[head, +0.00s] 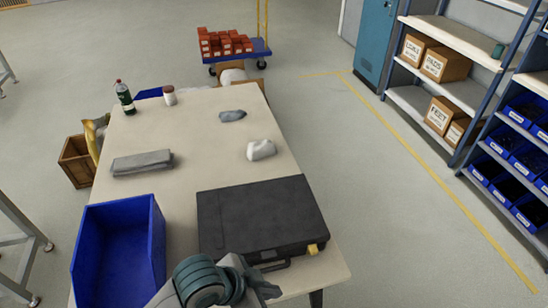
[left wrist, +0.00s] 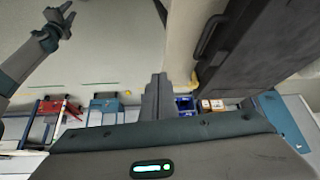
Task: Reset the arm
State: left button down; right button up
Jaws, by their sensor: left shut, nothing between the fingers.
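My left gripper (head: 268,289) is at the bottom of the head view, just in front of the black case's front edge. In the left wrist view its fingers (left wrist: 158,92) are together with nothing between them. My right gripper (left wrist: 64,20) shows small at the top left of the left wrist view, over the floor, with its fingers apart. It is out of the head view.
A black case (head: 262,215) lies on the table (head: 200,140), left of the table's front right corner. A blue bin (head: 120,245) stands at the left. Shelves (head: 440,105) stand right.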

pick_arm(q)
jog(key=s+a+f+n+y, duration=0.2)
jog(key=s+a+f+n, duration=0.15)
jog(key=a, duration=0.35)
jog(key=s+a+f+n+y, duration=0.25)
jog(key=s+a+n, duration=0.2)
jog(key=a, duration=0.35)
jog(key=s+a+f+n+y, duration=0.1)
jog(key=s+a+f+n, duration=0.25)
jog(key=a, duration=0.35)
notch_tip(320, 180, down, 32)
jog(key=s+m+g+b, duration=0.1)
jog(key=s+b, duration=0.1)
jog(key=b, duration=0.2)
jog(key=s+a+f+g+b, duration=0.1)
jog(key=s+a+f+b, duration=0.2)
jog(key=s+f, duration=1.4)
notch_tip(320, 180, down, 4)
jog(key=shift+s+r, duration=0.1)
jog(key=shift+s, duration=0.25)
jog(key=shift+y, duration=0.25)
